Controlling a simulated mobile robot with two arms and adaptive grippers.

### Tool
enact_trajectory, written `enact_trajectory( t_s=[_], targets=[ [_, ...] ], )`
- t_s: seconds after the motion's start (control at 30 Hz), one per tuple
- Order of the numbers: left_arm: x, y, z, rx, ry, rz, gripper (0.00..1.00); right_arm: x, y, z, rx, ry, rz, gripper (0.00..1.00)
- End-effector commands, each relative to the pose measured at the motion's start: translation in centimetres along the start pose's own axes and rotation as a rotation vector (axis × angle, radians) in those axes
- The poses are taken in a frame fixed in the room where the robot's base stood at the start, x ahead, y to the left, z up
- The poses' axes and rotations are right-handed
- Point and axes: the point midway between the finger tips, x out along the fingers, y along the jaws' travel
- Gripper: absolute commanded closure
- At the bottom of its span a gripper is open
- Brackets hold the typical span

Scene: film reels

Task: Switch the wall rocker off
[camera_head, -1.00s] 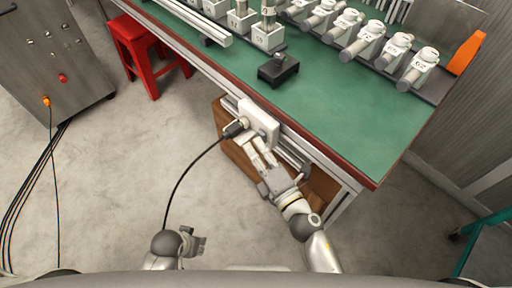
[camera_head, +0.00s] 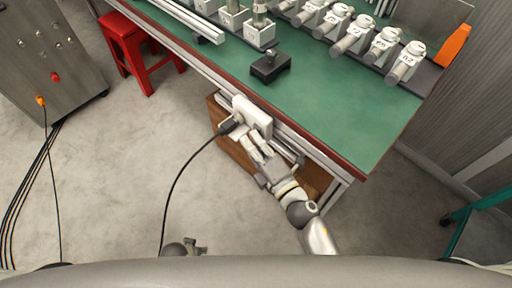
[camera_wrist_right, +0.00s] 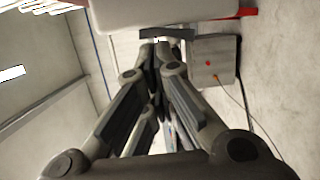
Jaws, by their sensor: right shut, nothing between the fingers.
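A white switch box (camera_head: 254,112) is fixed to the front edge of the green-topped bench. A black plug (camera_head: 230,126) with a black cable is in its left part. The rocker itself cannot be made out; my right gripper may cover it. My right gripper (camera_head: 251,142) is shut and empty, its fingertips right at the lower front of the box; contact cannot be told. In the right wrist view its fingers (camera_wrist_right: 157,48) lie together below a pale surface, likely the box (camera_wrist_right: 165,13). My left gripper (camera_head: 196,246) is far below the box at the picture's bottom, mostly hidden by my body.
The green bench (camera_head: 330,110) carries a black block (camera_head: 270,67) and several white labelled fixtures. A wooden box (camera_head: 232,152) is under the bench. A red stool (camera_head: 137,50) and a grey cabinet (camera_head: 45,60) stand left. The floor at left is clear apart from cables.

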Motion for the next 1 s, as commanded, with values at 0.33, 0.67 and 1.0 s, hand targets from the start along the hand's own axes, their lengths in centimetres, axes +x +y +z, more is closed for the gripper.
enact_trajectory(
  t_s=[0.33,0.67,1.0],
  targets=[
    [0.0,0.0,0.0,0.0,0.0,0.0,0.6,-4.9,-0.2,0.1,0.001,-0.004,-0.007,1.0],
    [0.0,0.0,0.0,0.0,0.0,0.0,0.6,-10.3,-0.1,0.0,0.001,-0.001,-0.004,1.0],
    [0.0,0.0,0.0,0.0,0.0,0.0,0.6,-12.0,0.0,-0.1,-0.001,0.0,0.0,1.0]
  ],
)
